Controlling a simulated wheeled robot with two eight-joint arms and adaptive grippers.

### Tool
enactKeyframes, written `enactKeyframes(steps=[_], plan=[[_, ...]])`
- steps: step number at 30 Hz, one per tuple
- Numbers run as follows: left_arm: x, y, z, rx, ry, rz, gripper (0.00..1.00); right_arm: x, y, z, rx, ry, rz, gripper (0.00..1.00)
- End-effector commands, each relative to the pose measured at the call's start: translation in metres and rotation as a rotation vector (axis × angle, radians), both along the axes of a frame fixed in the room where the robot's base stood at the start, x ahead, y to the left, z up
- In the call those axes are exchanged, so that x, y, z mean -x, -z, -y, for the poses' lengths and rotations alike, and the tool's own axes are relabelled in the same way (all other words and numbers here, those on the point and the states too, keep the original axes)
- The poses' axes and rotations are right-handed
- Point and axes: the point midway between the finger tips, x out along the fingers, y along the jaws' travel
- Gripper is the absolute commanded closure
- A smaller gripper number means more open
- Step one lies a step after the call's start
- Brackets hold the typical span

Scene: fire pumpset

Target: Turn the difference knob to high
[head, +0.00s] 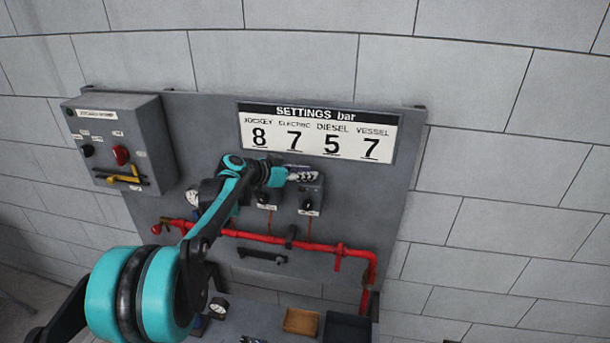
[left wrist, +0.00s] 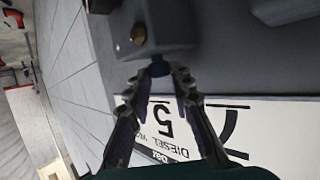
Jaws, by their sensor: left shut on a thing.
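My left gripper (head: 304,175) reaches across the grey panel to a small grey switch box (head: 313,193) under the settings sign. In the left wrist view its two fingertips (left wrist: 160,76) are closed around a small dark knob (left wrist: 158,67) that sticks out of the grey box (left wrist: 165,25). A brass-coloured fitting (left wrist: 138,35) sits on the box beside the knob. In the head view the knob is hidden by the gripper, and its setting cannot be read. I cannot see my right gripper.
The settings sign (head: 318,130) reads jockey 8, electric 7, diesel 5, vessel 7. A control box (head: 122,140) with a red knob and yellow handle is at left. Red pipes (head: 290,243) run below. A brown tray (head: 301,321) lies at the bottom.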

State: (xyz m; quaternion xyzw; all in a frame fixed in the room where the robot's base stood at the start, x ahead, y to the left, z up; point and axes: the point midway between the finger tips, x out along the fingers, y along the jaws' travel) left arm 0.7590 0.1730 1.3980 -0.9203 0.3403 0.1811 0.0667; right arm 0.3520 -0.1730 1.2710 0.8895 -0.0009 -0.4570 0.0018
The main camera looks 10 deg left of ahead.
Motion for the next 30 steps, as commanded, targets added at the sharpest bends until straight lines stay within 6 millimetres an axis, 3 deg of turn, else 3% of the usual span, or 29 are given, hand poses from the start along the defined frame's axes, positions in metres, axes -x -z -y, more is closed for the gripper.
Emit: enactKeyframes(steps=[15, 30], plan=[[-0.0065, 0.0013, -0.0059, -0.006, 0.349, -0.002, 1.00, 0.0000, -0.0075, 0.0000, 0.000, 0.000, 0.000, 0.60], [-0.0067, 0.0028, -0.0053, -0.007, 0.420, -0.004, 1.00, 0.0000, -0.0091, 0.0000, 0.000, 0.000, 0.000, 0.60]])
